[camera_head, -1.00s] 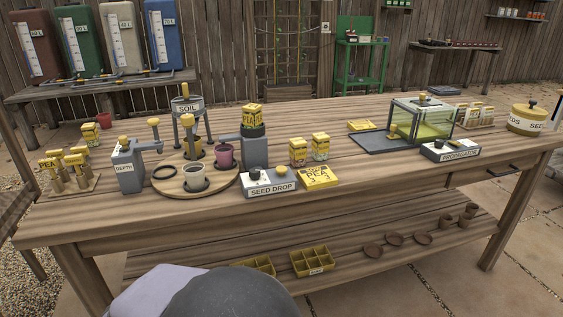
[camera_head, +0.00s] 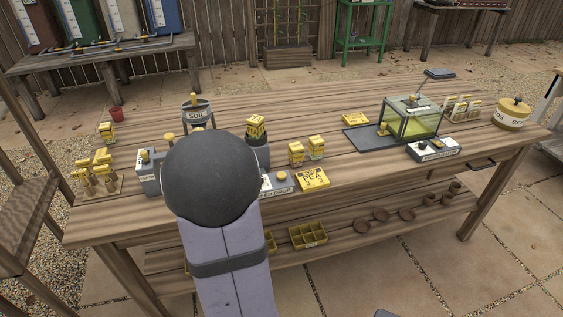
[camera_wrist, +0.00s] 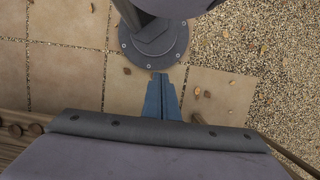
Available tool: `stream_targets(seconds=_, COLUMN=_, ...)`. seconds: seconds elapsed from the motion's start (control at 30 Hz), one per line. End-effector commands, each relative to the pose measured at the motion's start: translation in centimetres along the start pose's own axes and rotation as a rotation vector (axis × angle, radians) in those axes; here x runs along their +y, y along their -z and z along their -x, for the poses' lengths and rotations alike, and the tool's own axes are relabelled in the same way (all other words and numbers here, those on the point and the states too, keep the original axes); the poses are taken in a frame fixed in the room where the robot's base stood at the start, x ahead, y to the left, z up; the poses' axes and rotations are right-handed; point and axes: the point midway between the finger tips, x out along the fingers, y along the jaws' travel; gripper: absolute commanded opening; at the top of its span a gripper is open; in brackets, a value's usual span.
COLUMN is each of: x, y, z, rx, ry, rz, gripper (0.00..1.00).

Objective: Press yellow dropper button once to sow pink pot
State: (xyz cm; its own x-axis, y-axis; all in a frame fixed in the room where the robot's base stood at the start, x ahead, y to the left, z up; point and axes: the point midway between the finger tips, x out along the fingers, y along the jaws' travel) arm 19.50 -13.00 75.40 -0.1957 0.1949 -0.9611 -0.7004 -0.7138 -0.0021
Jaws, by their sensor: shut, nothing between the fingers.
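The seed drop box (camera_head: 284,186) stands near the bench's front edge in the head view, partly hidden behind my arm. A small pale yellow knob (camera_head: 281,175) on its top shows just right of my arm. A yellow seed box (camera_head: 256,126) sits on the dropper's grey post (camera_head: 263,156). The pink pot and the round board are hidden behind my arm. In the wrist view my gripper (camera_wrist: 160,77) has its blue fingers together and empty, pointing down over paving and away from the bench items. The head view does not show the fingers.
Seed boxes (camera_head: 296,153) and a flat yellow pea box (camera_head: 312,178) stand right of the dropper. The glass propagator (camera_head: 410,118) is farther right. The soil stand (camera_head: 196,110) and depth post (camera_head: 147,172) are at the left.

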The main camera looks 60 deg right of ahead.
Motion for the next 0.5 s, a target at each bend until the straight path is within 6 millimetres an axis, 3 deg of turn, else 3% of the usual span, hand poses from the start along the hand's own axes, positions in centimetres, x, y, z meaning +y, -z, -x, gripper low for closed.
stream_targets(seconds=0.03, x=0.7, y=-0.4, z=2.0, rx=-0.012, ry=0.015, rz=-0.045, gripper=0.00)
stream_targets(seconds=0.5, x=6.5, y=0.3, z=9.5, rx=-0.064, ry=0.192, rz=-0.452, gripper=0.00)
